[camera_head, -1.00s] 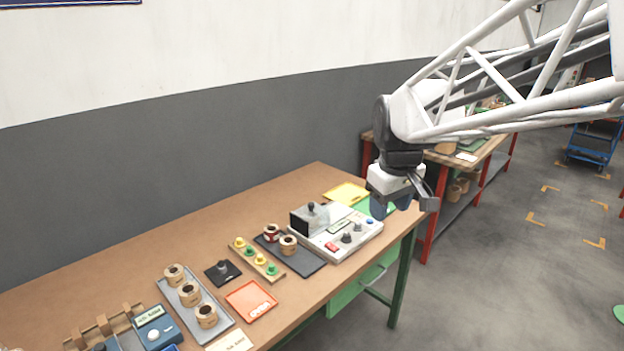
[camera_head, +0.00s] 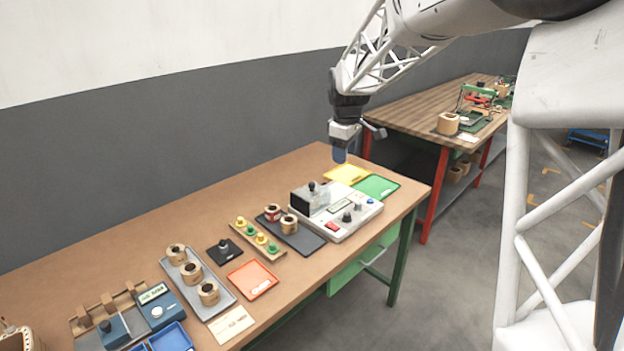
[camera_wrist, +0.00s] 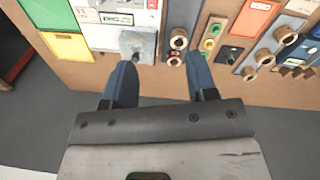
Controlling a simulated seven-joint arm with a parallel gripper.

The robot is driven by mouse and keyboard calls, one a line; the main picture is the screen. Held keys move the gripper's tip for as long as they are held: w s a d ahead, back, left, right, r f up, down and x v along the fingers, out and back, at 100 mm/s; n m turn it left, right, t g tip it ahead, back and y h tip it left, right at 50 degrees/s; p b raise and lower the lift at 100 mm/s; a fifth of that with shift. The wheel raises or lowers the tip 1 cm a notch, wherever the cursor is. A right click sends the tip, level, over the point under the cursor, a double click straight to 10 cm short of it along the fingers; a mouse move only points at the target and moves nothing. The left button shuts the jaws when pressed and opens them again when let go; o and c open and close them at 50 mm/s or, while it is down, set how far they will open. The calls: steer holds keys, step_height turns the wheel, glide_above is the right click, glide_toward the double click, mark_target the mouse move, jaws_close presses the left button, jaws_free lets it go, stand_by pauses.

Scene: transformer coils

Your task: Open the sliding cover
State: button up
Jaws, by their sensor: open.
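The sliding cover (camera_head: 308,199) is a dark, smoky box with a black knob on top. It sits at the left end of the light grey test device (camera_head: 352,217). In the wrist view the cover (camera_wrist: 140,43) shows as a grey, see-through block just beyond my left fingertip. I cannot tell from there whether it is shifted along the device. My gripper (camera_head: 341,155) hangs above the back of the table, behind and right of the cover, and apart from it. In the wrist view my gripper's two blue fingers (camera_wrist: 160,62) are spread with nothing between them.
A dark tray (camera_head: 303,241) with two coils stands left of the device. Yellow (camera_head: 345,173) and green (camera_head: 376,187) trays lie behind and right of it. A rack of coloured pegs (camera_head: 258,240) and an orange tray (camera_head: 252,281) are farther left. The back left tabletop is clear.

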steer(key=w+a+f+n, duration=0.2)
steer(key=w+f, duration=0.1)
steer(key=w, duration=0.3)
steer(key=w+a+f+n, duration=0.1)
steer(key=w+a+f, duration=0.25)
steer(key=w, duration=0.25)
steer(key=n, duration=0.3)
glide_above(312, 183)
steer(key=shift+g, duration=0.4)
step_height(312, 183, down, 7)
steer(key=shift+f, duration=0.15)
steer(key=shift+f, duration=0.1)
steer(key=shift+f, duration=3.8)
jaws_close()
